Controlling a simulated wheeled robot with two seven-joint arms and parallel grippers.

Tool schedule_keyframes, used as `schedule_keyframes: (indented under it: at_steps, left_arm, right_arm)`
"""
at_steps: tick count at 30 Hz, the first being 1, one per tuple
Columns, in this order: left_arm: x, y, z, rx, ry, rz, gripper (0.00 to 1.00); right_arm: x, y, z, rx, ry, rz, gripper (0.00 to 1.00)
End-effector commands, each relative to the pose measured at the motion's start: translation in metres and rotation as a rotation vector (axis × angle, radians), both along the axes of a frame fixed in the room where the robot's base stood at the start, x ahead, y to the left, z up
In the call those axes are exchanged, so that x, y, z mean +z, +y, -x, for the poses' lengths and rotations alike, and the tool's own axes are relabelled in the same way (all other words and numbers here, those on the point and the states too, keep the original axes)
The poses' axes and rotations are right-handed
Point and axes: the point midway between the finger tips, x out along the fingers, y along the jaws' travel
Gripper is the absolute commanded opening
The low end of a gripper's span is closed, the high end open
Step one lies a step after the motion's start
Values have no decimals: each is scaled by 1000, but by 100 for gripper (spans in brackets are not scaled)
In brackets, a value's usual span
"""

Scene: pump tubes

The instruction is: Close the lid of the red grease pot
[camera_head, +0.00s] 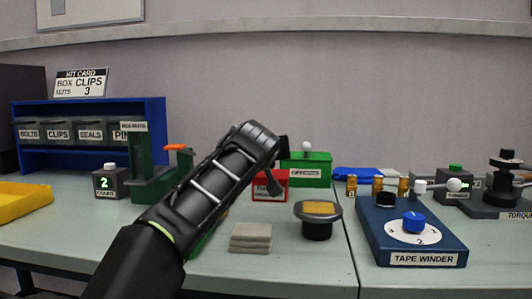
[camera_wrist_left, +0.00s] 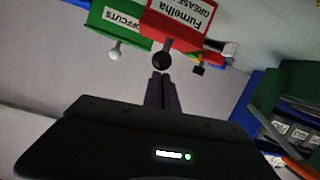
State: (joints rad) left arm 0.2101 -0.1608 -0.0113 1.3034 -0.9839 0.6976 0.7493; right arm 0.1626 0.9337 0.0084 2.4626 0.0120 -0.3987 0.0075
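The red grease pot (camera_head: 284,186) stands near the middle of the bench in the head view, partly hidden behind my left arm. In the left wrist view, turned upside down, the red pot (camera_wrist_left: 176,40) shows its white grease label, with a black ball knob (camera_wrist_left: 161,61) beside its red edge. I cannot tell clearly how far its lid is open. My left gripper (camera_wrist_left: 161,88) points at the knob with its two fingers together, nothing visible between them and a small apparent gap to the knob. In the head view the left hand hangs over the pot. My right gripper is not in view.
The green offcuts box (camera_head: 318,171) with a white knob stands just behind and right of the pot. A round black stand with a yellow top (camera_head: 318,210), beige pads (camera_head: 251,238) and the tape winder (camera_head: 440,242) are nearer. A blue rack (camera_head: 156,135) stands left.

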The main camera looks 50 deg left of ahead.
Motion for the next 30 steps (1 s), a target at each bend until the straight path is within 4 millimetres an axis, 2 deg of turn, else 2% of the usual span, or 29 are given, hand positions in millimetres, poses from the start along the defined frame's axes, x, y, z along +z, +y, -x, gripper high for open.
schedule_keyframes:
  at_steps: [1, 2, 8, 11, 19, 24, 30]
  left_arm:
    - [-4, 0, -2, 0, 21, 14, 0]
    - [0, 1, -2, 0, 21, 14, 0]
    - [43, 7, 3, -2, 1, 2, 0]
    - [28, -9, 22, -4, -2, -2, 0]
    - [18, -46, 63, -1, -5, -5, 0]
    - [14, -57, 74, -1, -5, -5, 0]
    - [14, -60, 76, -2, -6, -5, 0]
  right_arm:
    - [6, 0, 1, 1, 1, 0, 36]
    - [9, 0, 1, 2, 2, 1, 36]
    - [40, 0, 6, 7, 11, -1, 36]
    - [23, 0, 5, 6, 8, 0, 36]
    - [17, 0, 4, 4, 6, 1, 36]
    - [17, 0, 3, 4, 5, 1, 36]
    - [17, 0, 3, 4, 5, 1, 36]
